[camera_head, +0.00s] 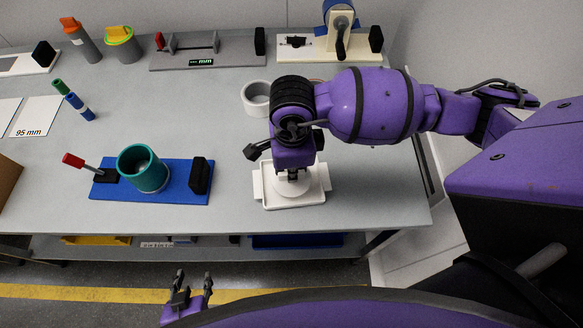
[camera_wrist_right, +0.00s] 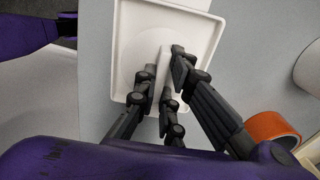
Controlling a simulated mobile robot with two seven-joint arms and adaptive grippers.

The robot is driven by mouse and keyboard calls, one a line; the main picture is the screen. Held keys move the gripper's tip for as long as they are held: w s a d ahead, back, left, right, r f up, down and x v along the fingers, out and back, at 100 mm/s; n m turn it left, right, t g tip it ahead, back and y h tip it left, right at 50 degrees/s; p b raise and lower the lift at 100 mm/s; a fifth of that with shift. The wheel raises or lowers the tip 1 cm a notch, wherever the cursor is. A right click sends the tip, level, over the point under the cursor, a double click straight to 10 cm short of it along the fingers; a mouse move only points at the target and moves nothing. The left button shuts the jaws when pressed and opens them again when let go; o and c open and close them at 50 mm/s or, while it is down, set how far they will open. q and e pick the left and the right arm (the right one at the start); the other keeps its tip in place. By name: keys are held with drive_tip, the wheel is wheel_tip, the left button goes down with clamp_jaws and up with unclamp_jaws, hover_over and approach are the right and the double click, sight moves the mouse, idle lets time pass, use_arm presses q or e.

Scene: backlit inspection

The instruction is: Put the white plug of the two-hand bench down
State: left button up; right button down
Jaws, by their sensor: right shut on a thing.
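The white plug (camera_head: 291,184) shows as a round white piece under my right gripper (camera_head: 291,172), over the white tray (camera_head: 297,204) near the bench's front edge. In the right wrist view, the fingers of my right gripper (camera_wrist_right: 160,82) are shut on the plug's narrow white upright part (camera_wrist_right: 163,62), with the tray (camera_wrist_right: 121,50) around and below it. I cannot tell whether the plug touches the tray floor. My left gripper (camera_head: 190,287) is low in front of the bench, empty, with its fingers apart.
A blue board (camera_head: 160,194) with a teal cup (camera_head: 143,168) and a red-handled lever (camera_head: 80,162) lies left of the tray. A white ring (camera_head: 256,98) stands behind my right wrist. Gauges and fixtures line the back. The bench between tray and blue board is clear.

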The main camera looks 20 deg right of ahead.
use_arm(q)
drive_tip(key=shift+s, duration=0.1)
use_arm(e)
drive_tip(key=shift+f, duration=0.1)
drive_tip(key=c, duration=2.2)
unclamp_jaws()
drive_tip(key=shift+f, duration=0.1)
drive_tip(key=o, duration=0.4)
drive_tip(key=shift+c, duration=0.2)
drive_tip(key=shift+r, duration=0.35)
use_arm(q)
drive_tip(key=shift+w+d+r, duration=0.35)
drive_tip(key=shift+w, duration=0.2)
use_arm(e)
wheel_tip(320, 180, up, 12)
